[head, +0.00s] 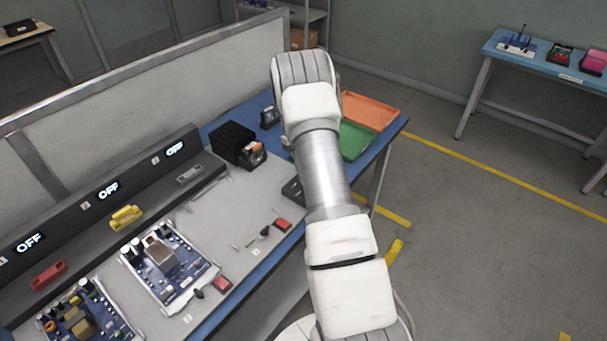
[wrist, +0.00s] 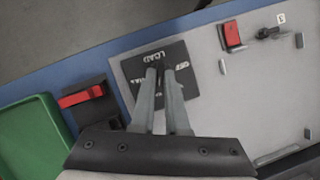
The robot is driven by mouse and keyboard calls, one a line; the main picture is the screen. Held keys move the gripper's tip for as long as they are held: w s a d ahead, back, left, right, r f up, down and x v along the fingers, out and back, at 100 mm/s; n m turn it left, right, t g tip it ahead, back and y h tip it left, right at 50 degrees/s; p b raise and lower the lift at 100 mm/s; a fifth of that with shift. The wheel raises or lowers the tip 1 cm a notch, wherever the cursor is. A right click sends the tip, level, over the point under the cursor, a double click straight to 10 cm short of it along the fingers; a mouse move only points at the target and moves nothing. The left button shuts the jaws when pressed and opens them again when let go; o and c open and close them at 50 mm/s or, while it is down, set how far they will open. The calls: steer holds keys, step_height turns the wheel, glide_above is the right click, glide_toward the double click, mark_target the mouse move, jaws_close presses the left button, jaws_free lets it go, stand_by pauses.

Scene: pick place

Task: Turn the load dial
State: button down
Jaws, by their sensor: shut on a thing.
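The load dial's black plate (wrist: 186,88) lies on the light grey bench surface. White lettering on it reads LOAD, with more white labels at its sides. My gripper (wrist: 160,72) is over the middle of the plate, with its two grey fingers close together on the dial's knob. The knob is mostly hidden between the fingertips, so I cannot tell its angle. In the head view my arm covers the gripper, and only a dark edge of the plate (head: 291,190) shows beside it.
A red switch on a black base (wrist: 82,97) and a green tray (wrist: 32,135) stand left of the plate in the wrist view. Another red switch (wrist: 232,36) is to the right. Circuit boards (head: 168,262) and displays reading OFF (head: 108,190) are at the left in the head view.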

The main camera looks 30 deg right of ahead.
steer(key=shift+d+m, duration=0.1)
steer(key=shift+m, duration=0.6)
steer(key=c, duration=0.9)
jaws_free()
steer(key=v, duration=0.5)
steer(key=p+v, duration=0.1)
steer(key=v, duration=1.1)
steer(key=shift+d+r+p, duration=0.2)
steer(key=shift+d+p, duration=0.1)
